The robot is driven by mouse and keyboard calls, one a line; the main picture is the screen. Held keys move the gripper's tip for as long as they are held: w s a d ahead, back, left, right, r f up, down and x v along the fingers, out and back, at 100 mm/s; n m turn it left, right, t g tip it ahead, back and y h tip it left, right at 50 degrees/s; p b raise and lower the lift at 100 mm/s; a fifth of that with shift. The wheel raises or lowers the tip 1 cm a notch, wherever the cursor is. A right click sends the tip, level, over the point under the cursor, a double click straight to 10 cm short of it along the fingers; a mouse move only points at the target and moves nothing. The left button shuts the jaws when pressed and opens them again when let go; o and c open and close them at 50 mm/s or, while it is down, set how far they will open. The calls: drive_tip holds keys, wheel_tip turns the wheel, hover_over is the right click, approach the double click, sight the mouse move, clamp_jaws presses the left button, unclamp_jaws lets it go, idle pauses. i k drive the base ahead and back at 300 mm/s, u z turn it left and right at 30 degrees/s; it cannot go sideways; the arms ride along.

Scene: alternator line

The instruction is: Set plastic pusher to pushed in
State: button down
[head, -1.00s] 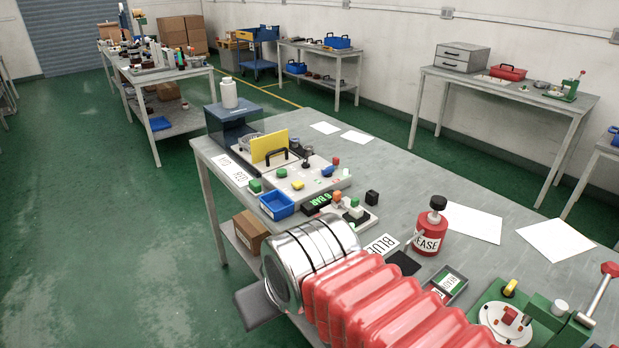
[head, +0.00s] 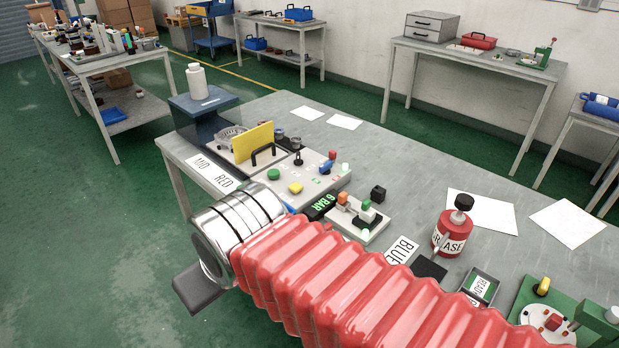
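The plastic pusher is not clearly identifiable. Candidates stand on a light control panel (head: 318,186) on the bench, with a round green button (head: 273,174), a yellow button (head: 295,188), and small red and blue levers near its right end. A smaller board (head: 372,229) beside it carries an orange-topped piece (head: 343,198) and a white-and-green piece (head: 367,211). My arm, in red bellows with a chrome end, reaches across the bench's front-left edge. My gripper (head: 198,288) shows only as a grey block below the chrome, left of the panel and apart from it. Its fingertips and opening are hidden.
The grey bench (head: 395,150) also holds a yellow plate (head: 253,143), a white bottle (head: 197,81) on a dark blue stand, a red grease bottle (head: 453,229), paper sheets and a green fixture (head: 560,305). Green floor is open to the left.

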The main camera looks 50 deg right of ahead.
sight(342, 204)
drive_tip(key=u, duration=0.1)
drive_tip(key=i, duration=0.95)
drive_tip(key=u, duration=0.1)
